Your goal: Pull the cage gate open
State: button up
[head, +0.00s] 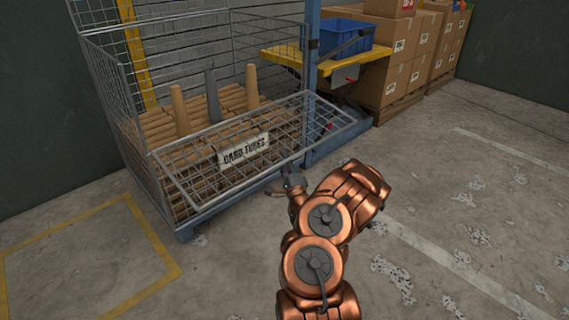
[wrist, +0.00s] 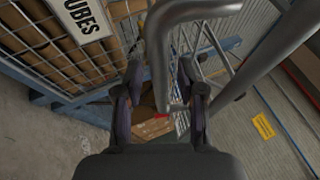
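The wire-mesh cage (head: 110,85) stands at the left in the head view and holds many brown card tubes. Its mesh gate (head: 315,115), with a white "CARD TUBES" sign (head: 243,149), spans the lower front; the sign's edge also shows in the wrist view (wrist: 83,15). How far the gate stands open I cannot tell. My gripper (head: 290,186) is low in front of the gate. In the wrist view my gripper (wrist: 160,85) has its fingers apart, with a bent grey bar (wrist: 159,60) between them. No clear grip on the bar shows.
A blue bin (head: 340,38) sits on a yellow-edged stand (head: 375,54) right of the cage's blue post (head: 310,45). Stacked cartons (head: 400,60) stand behind it on pallets. Concrete floor at the right (head: 480,215) is clear, with worn white paint.

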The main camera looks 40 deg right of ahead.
grip_shut()
dwell(0.6)
